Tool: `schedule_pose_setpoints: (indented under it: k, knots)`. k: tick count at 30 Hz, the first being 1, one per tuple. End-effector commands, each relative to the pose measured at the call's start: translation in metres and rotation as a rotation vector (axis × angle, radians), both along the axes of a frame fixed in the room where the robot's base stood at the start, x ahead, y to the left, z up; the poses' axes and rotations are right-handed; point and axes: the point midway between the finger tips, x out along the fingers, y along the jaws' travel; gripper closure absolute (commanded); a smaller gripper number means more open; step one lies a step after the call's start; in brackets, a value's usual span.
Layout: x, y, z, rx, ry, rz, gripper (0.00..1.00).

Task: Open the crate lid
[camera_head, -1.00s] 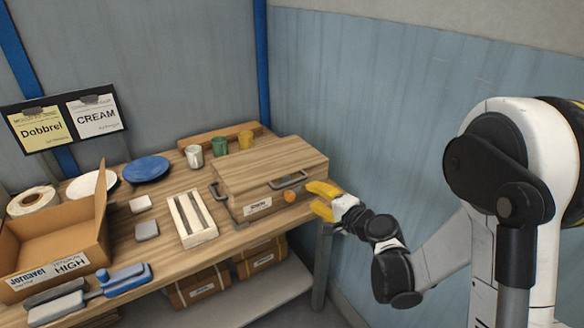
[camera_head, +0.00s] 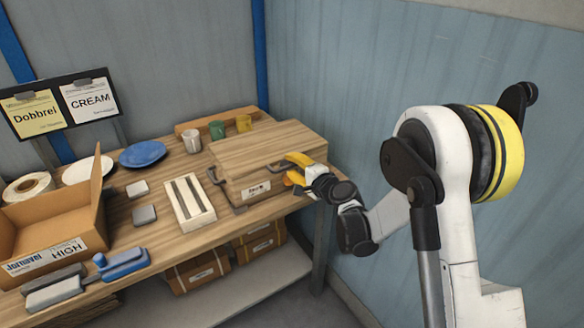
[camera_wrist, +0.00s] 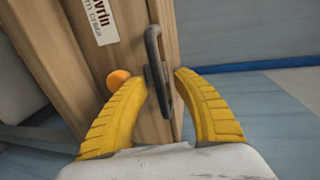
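The wooden crate (camera_head: 238,188) stands on the right end of the wooden table, and its lid (camera_head: 262,147) is shut. My gripper (camera_head: 288,170) is at the front right of the crate. In the wrist view my gripper (camera_wrist: 164,82) is open, with its yellow fingers on either side of a dark metal handle (camera_wrist: 157,62) on the crate's front. I cannot tell whether the fingers touch the handle. An orange round knob (camera_wrist: 118,79) sits beside the left finger. A second dark handle (camera_head: 226,192) shows at the crate's left.
A dish rack (camera_head: 173,203), a grey cup (camera_head: 192,141), a green cup (camera_head: 217,130) and a yellow cup (camera_head: 243,123) stand near the crate. A blue plate (camera_head: 142,154) and an open cardboard box (camera_head: 30,235) are further left. A blue-grey wall (camera_head: 430,80) lies behind and right.

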Motion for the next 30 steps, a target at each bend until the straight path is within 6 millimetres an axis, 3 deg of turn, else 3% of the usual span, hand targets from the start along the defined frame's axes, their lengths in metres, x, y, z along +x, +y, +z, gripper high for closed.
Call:
schedule_pose_setpoints:
  k: [6, 7, 10, 20, 26, 30]
  knots:
    - [0.0, 0.0, 0.0, 0.0, 0.0, 0.0, 0.66]
    - [0.0, 0.0, 0.0, 0.0, 0.0, 0.0, 0.7]
    - [0.0, 0.0, 0.0, 0.0, 0.0, 0.0, 1.0]
    - [0.0, 0.0, 0.005, -0.008, 0.012, 0.0, 1.0]
    - [0.001, 0.001, 0.029, -0.048, 0.068, 0.0, 1.0]
    - [0.005, 0.003, 0.057, -0.1, 0.145, 0.0, 1.0]
